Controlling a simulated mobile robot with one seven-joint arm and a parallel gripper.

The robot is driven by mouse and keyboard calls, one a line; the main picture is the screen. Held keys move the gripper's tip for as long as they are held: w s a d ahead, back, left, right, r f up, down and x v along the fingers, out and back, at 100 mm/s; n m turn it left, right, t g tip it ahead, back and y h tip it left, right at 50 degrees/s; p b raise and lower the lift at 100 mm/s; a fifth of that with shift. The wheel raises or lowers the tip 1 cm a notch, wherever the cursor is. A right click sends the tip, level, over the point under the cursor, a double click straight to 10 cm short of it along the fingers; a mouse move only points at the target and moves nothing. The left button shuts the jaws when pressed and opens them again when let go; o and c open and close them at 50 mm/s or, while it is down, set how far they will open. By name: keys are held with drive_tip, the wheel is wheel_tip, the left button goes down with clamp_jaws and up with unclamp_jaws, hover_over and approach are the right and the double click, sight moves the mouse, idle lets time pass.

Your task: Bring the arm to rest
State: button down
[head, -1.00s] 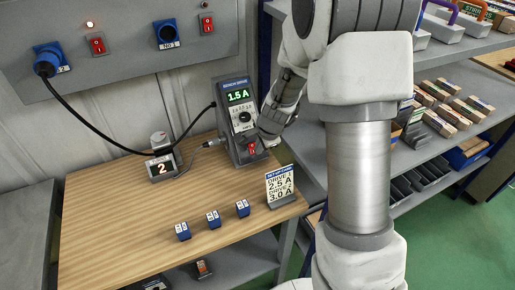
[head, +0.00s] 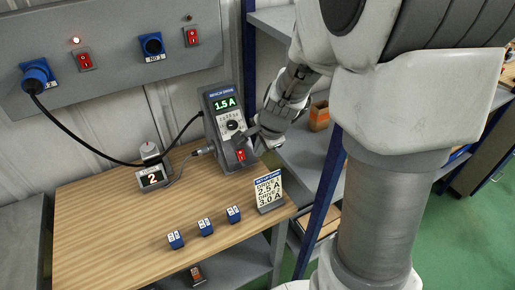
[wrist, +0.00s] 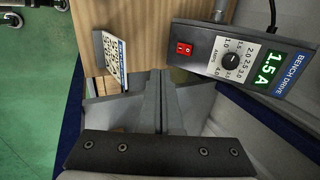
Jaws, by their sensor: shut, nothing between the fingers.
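My gripper (head: 256,133) is shut and empty, just right of the bench drive (head: 213,103) in the head view. In the wrist view its fingers (wrist: 157,78) are together, between the drive's switch end and the card. The drive's green display reads 1.5 A, and its face also shows in the wrist view (wrist: 215,66). Its red switch (head: 241,155) is close to the fingers in the head view; I cannot tell from it whether they touch. In the wrist view the switch (wrist: 183,49) is clear of the fingers. My arm covers the right of the head view.
A setpoint card (head: 269,190) stands at the right edge of the wooden bench (head: 110,225). Several small blue blocks (head: 205,227) and a box showing 2 (head: 152,177) are on it. A wall panel (head: 115,68) has sockets and switches. Grey shelves (head: 310,160) stand right.

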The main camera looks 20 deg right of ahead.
idle(0.3)
drive_tip(key=s+a+r+n, duration=0.1)
drive_tip(key=s+r+n, duration=0.6)
drive_tip(key=s, duration=0.3)
drive_tip(key=s+a+r+n+h, duration=0.1)
drive_tip(key=s+r+n, duration=0.7)
drive_tip(key=s, duration=0.2)
drive_tip(key=shift+s+a+n+t, duration=0.3)
drive_tip(key=shift+n, duration=0.1)
